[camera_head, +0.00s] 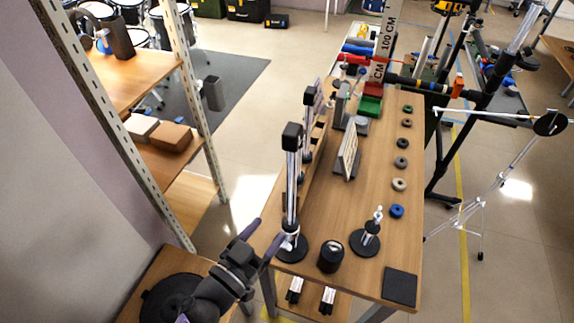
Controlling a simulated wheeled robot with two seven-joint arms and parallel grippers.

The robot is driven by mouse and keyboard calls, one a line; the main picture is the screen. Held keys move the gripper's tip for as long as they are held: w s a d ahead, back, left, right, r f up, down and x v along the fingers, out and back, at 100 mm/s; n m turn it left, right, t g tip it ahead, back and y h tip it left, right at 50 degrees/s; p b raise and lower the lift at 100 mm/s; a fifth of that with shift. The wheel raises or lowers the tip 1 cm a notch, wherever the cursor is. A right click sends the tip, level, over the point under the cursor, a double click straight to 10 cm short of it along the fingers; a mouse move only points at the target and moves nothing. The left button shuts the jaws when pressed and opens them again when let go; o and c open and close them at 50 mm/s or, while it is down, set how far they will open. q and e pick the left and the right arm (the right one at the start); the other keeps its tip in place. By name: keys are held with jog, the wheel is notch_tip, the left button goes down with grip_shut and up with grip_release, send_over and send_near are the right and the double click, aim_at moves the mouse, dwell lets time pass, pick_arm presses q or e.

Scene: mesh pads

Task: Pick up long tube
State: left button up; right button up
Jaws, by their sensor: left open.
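My left gripper (270,231) is open and empty at the table's near left corner. Its fingers point toward a tall silver tube (291,190) that stands upright on a round black base with a black block on top. One finger overlaps the tube's lower part in the picture; I cannot tell if they touch. A second upright tube stand (308,125) is behind it, partly hidden. At the back lie a blue tube (357,49) and a red tube (353,58). I cannot tell for certain which one is the long tube. My right gripper is out of view.
The wooden table (330,205) also holds a black cylinder (331,256), a small stand (366,240), a black square pad (400,287) and several rings along the right. A shelf unit (130,80) stands left. A tripod (490,190) stands right.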

aim_at(288, 206)
pick_arm(q)
jog(key=b+x, duration=0.1)
jog(key=x, duration=0.7)
jog(key=shift+w+d+r+b, duration=0.1)
jog(key=shift+w+d+b, duration=0.1)
jog(key=shift+w+b, duration=0.1)
grip_shut()
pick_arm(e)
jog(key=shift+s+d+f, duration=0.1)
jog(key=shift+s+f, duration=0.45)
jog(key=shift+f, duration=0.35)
